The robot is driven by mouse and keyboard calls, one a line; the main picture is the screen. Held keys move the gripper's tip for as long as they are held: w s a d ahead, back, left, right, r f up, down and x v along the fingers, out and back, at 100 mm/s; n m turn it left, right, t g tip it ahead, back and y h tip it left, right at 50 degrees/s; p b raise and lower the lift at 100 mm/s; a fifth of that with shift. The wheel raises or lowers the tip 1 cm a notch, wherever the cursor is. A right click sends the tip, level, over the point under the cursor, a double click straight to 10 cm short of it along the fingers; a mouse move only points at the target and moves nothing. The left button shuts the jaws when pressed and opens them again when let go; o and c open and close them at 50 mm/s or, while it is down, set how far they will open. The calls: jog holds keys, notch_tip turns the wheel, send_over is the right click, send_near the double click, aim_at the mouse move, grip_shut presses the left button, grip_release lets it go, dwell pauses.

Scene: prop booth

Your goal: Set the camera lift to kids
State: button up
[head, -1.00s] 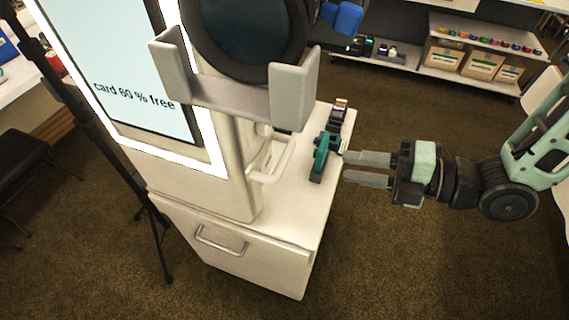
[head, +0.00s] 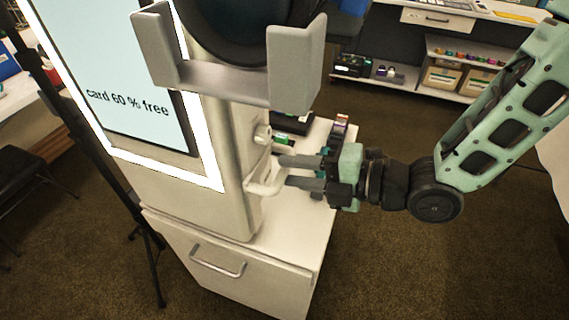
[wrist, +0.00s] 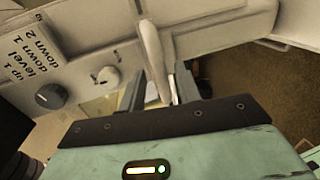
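The pale camera lift booth (head: 222,140) carries a dark round camera part (head: 238,35) in a grey cradle (head: 215,82). A pale loop handle (head: 265,187) sticks out of its side. My gripper (head: 287,172) is open, its two fingers at the handle. In the wrist view the handle bar (wrist: 151,48) runs between the fingers, one on each side; contact cannot be told. A dark knob (wrist: 50,96) sits beside lettering reading "up 1, level, down 1, down 2". A pale knob (wrist: 108,77) is nearer the handle. No "kids" mark is readable.
A white cabinet (head: 245,270) with a drawer handle stands below the booth. Small items, including a black and green one (head: 285,141), lie on its top behind my gripper. A tripod stand (head: 150,265) is at left. Open carpet lies to the right.

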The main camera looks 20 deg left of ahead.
jog(key=shift+x, duration=1.3)
grip_shut()
jog(key=shift+f, duration=0.15)
notch_tip(320, 180, down, 13)
jog(key=b, duration=1.5)
jog(key=shift+f, duration=0.2)
jog(key=shift+d, duration=0.15)
grip_release()
jog(key=shift+f, duration=0.1)
